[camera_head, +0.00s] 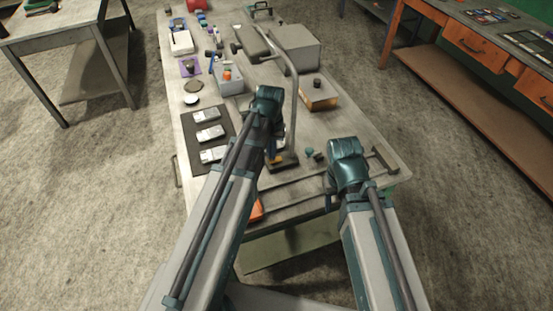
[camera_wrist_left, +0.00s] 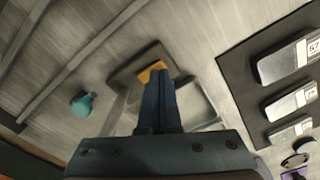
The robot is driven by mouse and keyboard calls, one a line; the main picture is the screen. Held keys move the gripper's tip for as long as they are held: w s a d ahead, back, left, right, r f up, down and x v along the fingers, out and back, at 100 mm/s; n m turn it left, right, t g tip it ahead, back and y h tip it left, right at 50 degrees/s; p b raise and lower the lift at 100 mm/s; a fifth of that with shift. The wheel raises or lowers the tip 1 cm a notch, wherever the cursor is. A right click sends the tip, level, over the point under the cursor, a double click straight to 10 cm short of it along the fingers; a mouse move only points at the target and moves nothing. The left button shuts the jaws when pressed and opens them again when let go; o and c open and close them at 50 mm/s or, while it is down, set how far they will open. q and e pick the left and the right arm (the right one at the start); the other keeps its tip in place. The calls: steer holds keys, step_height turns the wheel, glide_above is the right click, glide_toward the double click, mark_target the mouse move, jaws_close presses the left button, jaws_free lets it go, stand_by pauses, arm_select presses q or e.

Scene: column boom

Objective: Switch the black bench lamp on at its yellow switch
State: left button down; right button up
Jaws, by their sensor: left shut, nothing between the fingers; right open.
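The bench lamp has a dark base (camera_head: 287,163) on the table, with a grey pole (camera_head: 292,115) rising from it. Its yellow switch (camera_wrist_left: 151,71) sits on the dark base in the left wrist view. A bit of the switch also shows in the head view (camera_head: 278,159). My left gripper (camera_wrist_left: 157,74) is shut and empty, pointing down with its tips right by the switch and partly covering it. Whether they touch it I cannot tell. My right gripper (camera_head: 328,202) is near the table's front edge, mostly hidden by its own wrist. I cannot tell whether the lamp is lit.
Several grey devices lie on a black mat (camera_head: 222,146) left of the lamp. A small teal object (camera_wrist_left: 82,105) lies near the base. A cardboard box (camera_head: 319,98) and a large grey box (camera_head: 297,48) stand behind. Bare tabletop shows near the front right.

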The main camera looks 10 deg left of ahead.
arm_select(q)
steer(key=shift+f+b, duration=0.6)
steer(key=shift+f, duration=0.05)
stand_by(0.3)
step_height(320, 180, up, 7)
steer(key=p, duration=0.7)
steer(key=shift+s+d, duration=0.1)
steer(key=s+d+m+y, duration=0.1)
steer(key=s+d+m, duration=0.3)
steer(key=s+d, duration=0.6)
steer(key=s, duration=0.4)
steer(key=shift+d+m, duration=0.15)
steer(key=shift+m, duration=0.15)
steer(key=shift+s, duration=0.1)
